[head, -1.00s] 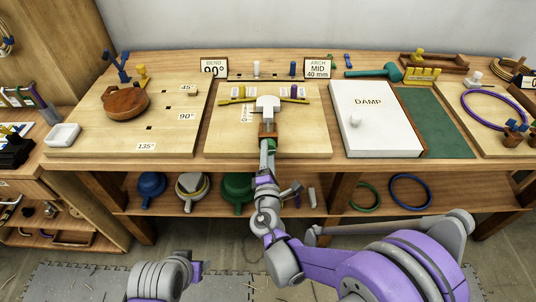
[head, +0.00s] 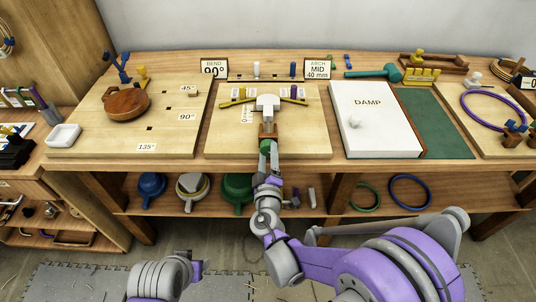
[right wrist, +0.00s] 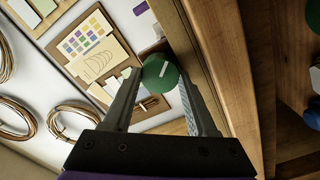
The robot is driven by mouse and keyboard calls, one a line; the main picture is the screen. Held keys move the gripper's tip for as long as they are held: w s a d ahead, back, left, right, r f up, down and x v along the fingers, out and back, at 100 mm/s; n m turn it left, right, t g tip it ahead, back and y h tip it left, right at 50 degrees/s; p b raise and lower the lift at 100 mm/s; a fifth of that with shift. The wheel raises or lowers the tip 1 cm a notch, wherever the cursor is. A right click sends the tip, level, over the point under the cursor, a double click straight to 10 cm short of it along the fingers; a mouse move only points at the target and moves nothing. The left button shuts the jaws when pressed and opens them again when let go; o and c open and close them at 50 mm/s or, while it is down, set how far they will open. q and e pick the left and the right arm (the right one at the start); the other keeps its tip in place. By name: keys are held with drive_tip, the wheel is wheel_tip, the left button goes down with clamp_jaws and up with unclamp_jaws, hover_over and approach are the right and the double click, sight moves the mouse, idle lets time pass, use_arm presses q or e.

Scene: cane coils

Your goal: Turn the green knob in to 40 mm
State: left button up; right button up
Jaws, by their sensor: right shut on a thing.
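The green knob (head: 269,147) is at the front edge of the middle wooden board (head: 300,140). A brown block (head: 267,129) and a white sliding piece (head: 267,103) lie in line behind it. My right gripper (head: 268,153) reaches up from the front and is shut on the knob. In the right wrist view the knob (right wrist: 160,74) shows a white line on its round face and sits between the two fingers. A white scale strip (head: 246,115) lies left of the slide; its marks are too small to read.
Yellow bars (head: 238,101) flank the white piece. A sign (head: 318,69) behind reads "ARCH MID 40 mm". A white board marked "DAMP" (head: 385,125) lies to the right, a board with angle labels (head: 90,120) to the left. Pots (head: 238,187) stand on the lower shelf.

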drive_tip(key=m, duration=0.4)
drive_tip(key=shift+m+p, duration=0.45)
drive_tip(key=shift+m, duration=1.35)
drive_tip(key=o, duration=1.4)
drive_tip(key=shift+c, duration=0.2)
drive_tip(key=shift+s, duration=0.15)
drive_tip(key=s+b, duration=0.1)
drive_tip(key=s, duration=0.9)
drive_tip(key=shift+s, duration=0.3)
